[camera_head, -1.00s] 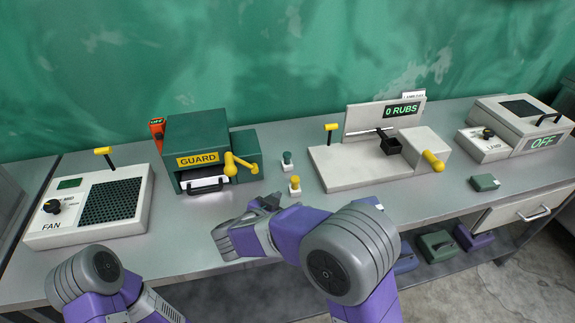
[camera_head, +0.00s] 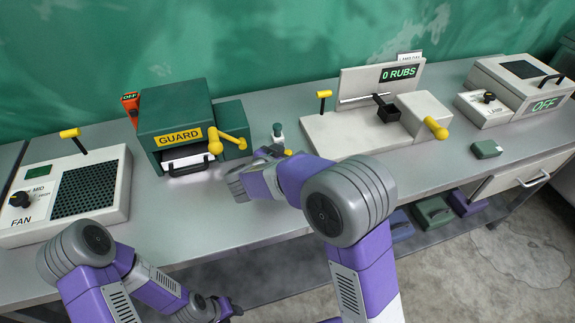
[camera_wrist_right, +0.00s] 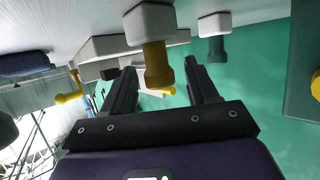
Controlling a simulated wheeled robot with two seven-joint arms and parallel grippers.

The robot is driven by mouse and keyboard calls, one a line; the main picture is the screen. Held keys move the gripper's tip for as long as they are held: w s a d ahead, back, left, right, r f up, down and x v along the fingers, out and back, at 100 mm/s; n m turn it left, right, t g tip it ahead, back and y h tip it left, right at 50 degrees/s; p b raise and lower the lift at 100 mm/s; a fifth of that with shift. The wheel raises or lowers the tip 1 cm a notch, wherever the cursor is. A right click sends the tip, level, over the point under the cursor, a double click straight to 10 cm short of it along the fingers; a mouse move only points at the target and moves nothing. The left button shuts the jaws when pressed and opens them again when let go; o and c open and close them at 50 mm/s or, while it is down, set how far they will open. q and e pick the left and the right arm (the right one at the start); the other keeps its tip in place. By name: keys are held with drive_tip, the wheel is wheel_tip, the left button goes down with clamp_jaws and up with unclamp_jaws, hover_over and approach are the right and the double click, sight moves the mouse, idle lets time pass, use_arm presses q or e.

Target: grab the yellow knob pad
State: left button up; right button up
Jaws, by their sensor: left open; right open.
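The yellow knob pad is a white block with a yellow knob. In the head view only a bit of its yellow knob (camera_head: 288,153) shows past my right gripper (camera_head: 268,155). In the right wrist view, which looks upside down, its yellow knob (camera_wrist_right: 157,68) appears between the two open fingers, with its white base (camera_wrist_right: 148,22) above. My right gripper is open; I cannot tell whether a finger touches the knob. My left gripper (camera_head: 222,309) is open and low, in front of the bench edge, far from the pad.
A similar pad with a green knob (camera_head: 277,132) stands just behind; it also shows in the wrist view (camera_wrist_right: 215,45). The green GUARD machine (camera_head: 178,113) with a yellow crank is to the left. The white rub machine (camera_head: 335,132) is to the right. A fan unit (camera_head: 65,190) stands far left.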

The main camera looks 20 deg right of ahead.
drive_tip(key=shift+r, duration=0.1)
drive_tip(key=c, duration=1)
